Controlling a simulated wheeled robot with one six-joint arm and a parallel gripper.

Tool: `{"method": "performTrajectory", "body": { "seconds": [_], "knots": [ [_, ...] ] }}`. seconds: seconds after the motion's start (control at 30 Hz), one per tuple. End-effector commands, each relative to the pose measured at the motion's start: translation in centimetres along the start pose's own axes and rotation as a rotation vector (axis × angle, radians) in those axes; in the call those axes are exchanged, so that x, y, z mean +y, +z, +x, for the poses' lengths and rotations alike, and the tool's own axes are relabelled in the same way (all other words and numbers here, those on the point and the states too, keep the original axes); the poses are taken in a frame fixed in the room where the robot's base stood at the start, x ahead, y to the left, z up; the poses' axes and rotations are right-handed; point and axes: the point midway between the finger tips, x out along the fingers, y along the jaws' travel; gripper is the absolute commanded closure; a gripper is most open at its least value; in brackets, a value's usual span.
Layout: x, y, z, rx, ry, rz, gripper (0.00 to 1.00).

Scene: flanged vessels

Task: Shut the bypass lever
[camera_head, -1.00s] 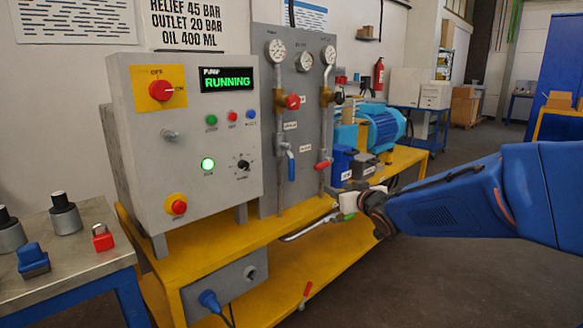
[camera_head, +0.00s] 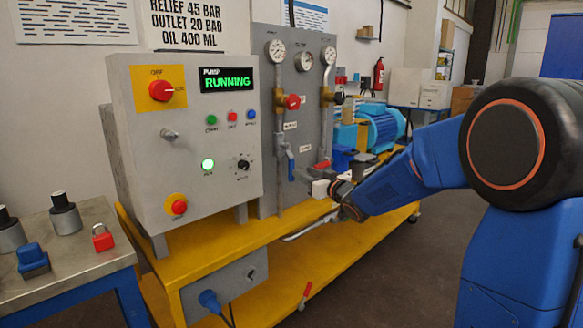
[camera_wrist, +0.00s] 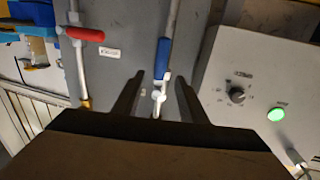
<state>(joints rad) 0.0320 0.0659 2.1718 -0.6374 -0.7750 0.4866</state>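A blue-handled lever (camera_head: 291,170) hangs straight down, along its pipe, on the left pipe of the grey gauge panel. A red-handled lever (camera_head: 322,165) sits crosswise on the right pipe, partly behind my gripper. The small labels are too blurred to tell which is the bypass. My gripper (camera_head: 312,186) is in front of the panel, right of and a little below the blue handle. In the wrist view my gripper (camera_wrist: 160,92) is open and empty. The blue handle (camera_wrist: 163,58) shows beyond and between its fingertips. The red handle (camera_wrist: 84,33) is off to the left.
The control box (camera_head: 190,135) stands close left of the levers, with a lit green RUNNING display. A red round handle (camera_head: 293,102) sits above the blue lever. A blue pump motor (camera_head: 380,127) stands at the right. The yellow bench (camera_head: 230,240) runs below.

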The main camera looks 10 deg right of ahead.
Motion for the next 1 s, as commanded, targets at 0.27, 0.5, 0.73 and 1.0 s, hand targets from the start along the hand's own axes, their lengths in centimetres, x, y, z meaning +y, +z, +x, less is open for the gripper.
{"method": "performTrajectory", "body": {
  "seconds": [0.27,0.5,0.73,1.0],
  "knots": [
    [-0.1,0.1,5.0,-0.001,-0.002,0.0,0.61],
    [0.0,0.0,8.2,0.0,-0.001,0.0,0.61],
    [-0.1,0.0,9.4,0.0,-0.001,0.0,0.61],
    [-0.1,0.0,9.5,0.0,0.0,0.0,0.64]
  ]
}}
